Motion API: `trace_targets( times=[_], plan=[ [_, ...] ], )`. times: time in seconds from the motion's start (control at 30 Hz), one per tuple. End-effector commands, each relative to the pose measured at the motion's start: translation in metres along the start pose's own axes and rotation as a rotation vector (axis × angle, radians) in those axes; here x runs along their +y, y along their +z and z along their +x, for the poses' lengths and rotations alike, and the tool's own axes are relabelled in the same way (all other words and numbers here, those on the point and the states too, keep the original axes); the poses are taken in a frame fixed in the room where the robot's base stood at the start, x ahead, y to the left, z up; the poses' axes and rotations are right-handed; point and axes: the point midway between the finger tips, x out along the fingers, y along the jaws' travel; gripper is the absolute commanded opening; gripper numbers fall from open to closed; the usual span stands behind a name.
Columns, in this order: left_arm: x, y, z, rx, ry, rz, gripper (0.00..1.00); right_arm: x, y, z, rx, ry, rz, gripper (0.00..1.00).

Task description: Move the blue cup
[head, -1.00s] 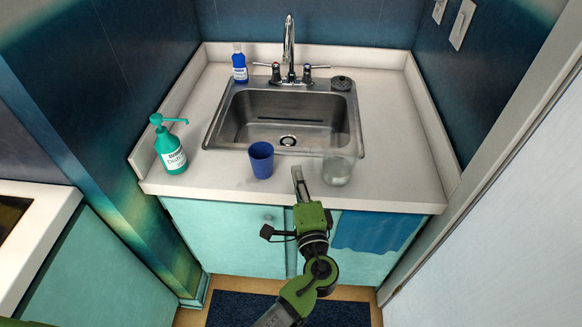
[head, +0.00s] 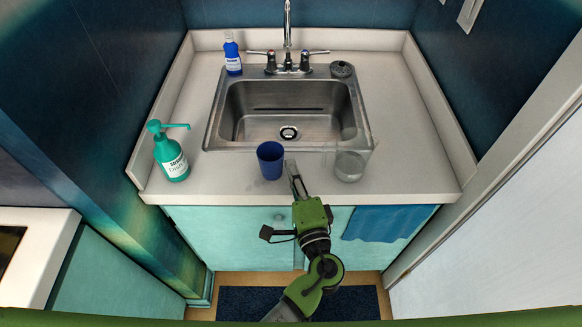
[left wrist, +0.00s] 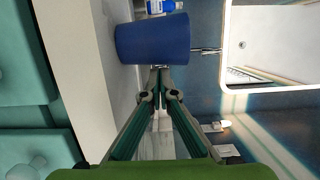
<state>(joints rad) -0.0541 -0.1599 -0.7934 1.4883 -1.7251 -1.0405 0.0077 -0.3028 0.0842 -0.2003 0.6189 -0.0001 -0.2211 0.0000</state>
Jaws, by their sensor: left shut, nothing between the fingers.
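The blue cup (head: 271,160) stands upright on the white counter in front of the sink, left of a clear glass. My left gripper (head: 293,172) is at the counter's front edge, just right of the cup in the head view, shut and empty. In the left wrist view the cup (left wrist: 152,43) shows large beyond the fingertips (left wrist: 160,76), turned sideways by the camera. I cannot tell whether the fingertips touch it. My right gripper is in neither view.
A clear glass (head: 349,166) stands right of my gripper. The sink (head: 212,132) lies behind the cup. A green soap pump bottle (head: 171,158) is at the left, a blue-labelled bottle (head: 233,57) at the back left. The counter between pump bottle and cup is free.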

Motion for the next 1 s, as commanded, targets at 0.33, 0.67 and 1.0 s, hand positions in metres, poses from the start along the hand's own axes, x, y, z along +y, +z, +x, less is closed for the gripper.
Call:
trace_targets(
  times=[0.33,0.67,1.0],
  plan=[
    [0.001,0.067,0.016,-0.002,-0.001,0.005,0.0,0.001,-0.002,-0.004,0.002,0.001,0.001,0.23],
    [0.002,0.15,0.037,-0.001,0.0,0.004,0.0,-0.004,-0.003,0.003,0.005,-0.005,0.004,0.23],
    [0.0,0.156,0.04,0.0,0.001,0.0,0.0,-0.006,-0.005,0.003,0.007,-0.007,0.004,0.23]
  ],
)
